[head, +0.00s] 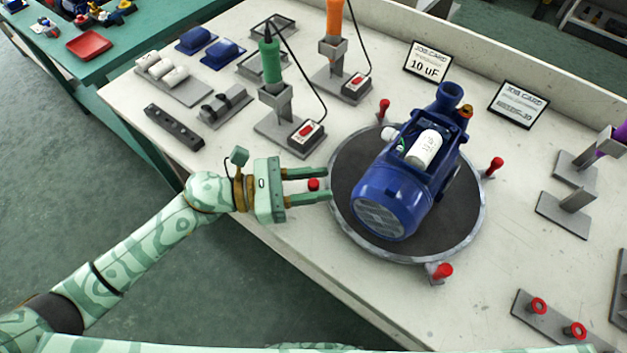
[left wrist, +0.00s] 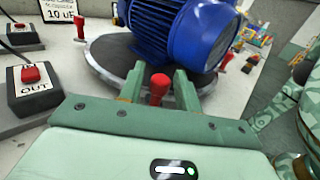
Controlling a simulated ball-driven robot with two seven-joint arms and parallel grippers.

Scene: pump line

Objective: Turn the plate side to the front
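A blue pump (head: 400,190) lies on a round dark turntable (head: 345,165) with a grey rim. Its grilled end (head: 381,215) faces the front and slightly left, and its flanged port (head: 450,95) points to the back. A white capacitor (head: 424,149) sits in the open box on top. I cannot make out a rating plate. Red-knobbed pegs stand around the rim. My left gripper (head: 310,186) is at the left rim, its fingers apart on either side of a red knob (head: 313,184). The knob also shows between the fingers in the left wrist view (left wrist: 159,87). My right gripper is not in view.
Other red knobs stand at the back (head: 384,106), right (head: 495,164) and front (head: 442,271) of the turntable. A green screwdriver stand (head: 271,75) and a red-button box (head: 306,134) are left of it. Job cards (head: 428,68) stand behind. The bench right of the turntable is partly clear.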

